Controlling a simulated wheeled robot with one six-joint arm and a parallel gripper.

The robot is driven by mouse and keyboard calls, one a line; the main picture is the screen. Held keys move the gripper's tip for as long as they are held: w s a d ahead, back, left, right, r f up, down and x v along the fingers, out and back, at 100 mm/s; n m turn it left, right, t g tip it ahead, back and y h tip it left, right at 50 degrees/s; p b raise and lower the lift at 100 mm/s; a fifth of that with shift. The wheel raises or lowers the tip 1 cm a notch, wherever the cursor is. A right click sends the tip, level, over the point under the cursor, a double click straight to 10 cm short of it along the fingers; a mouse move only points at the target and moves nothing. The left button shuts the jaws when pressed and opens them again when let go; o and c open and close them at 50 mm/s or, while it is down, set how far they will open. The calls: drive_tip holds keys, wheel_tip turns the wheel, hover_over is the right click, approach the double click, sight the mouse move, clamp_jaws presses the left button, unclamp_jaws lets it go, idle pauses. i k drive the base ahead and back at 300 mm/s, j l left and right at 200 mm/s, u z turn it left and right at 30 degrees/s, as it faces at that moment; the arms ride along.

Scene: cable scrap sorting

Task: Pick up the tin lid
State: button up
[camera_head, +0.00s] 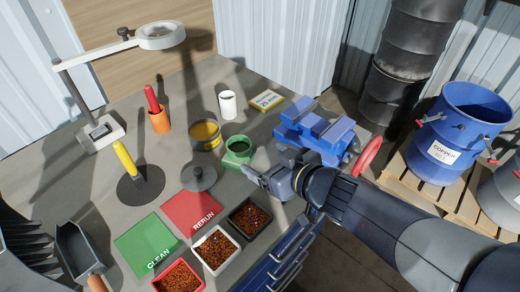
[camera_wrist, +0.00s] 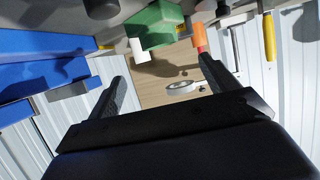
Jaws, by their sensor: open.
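The tin lid, as I read it, is the dark grey round disc with a knob (camera_head: 199,179), lying on the bench at the top edge of the red RERUN mat. An open tin with a yellow band (camera_head: 205,135) stands behind it. My gripper (camera_head: 254,178) is open and empty above the bench, to the right of the lid and apart from it. In the wrist view its two fingers (camera_wrist: 168,82) are spread with nothing between them. I cannot make out the lid for certain in the wrist view.
A green object (camera_head: 238,150) and a blue vise (camera_head: 315,132) stand close to my gripper. Trays of granules (camera_head: 249,218) lie in front. A yellow-handled tool on a round base (camera_head: 127,160) and a magnifier lamp (camera_head: 160,36) are left. A green CLEAN mat (camera_head: 145,243) lies front left.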

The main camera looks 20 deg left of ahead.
sight(197, 178)
drive_tip(key=u, duration=1.95)
drive_tip(key=j+z, duration=0.2)
drive_tip(key=z, duration=0.2)
drive_tip(key=j+z, duration=0.15)
drive_tip(key=z, duration=0.25)
drive_tip(key=k+j+z, duration=0.1)
drive_tip(key=z, duration=0.3)
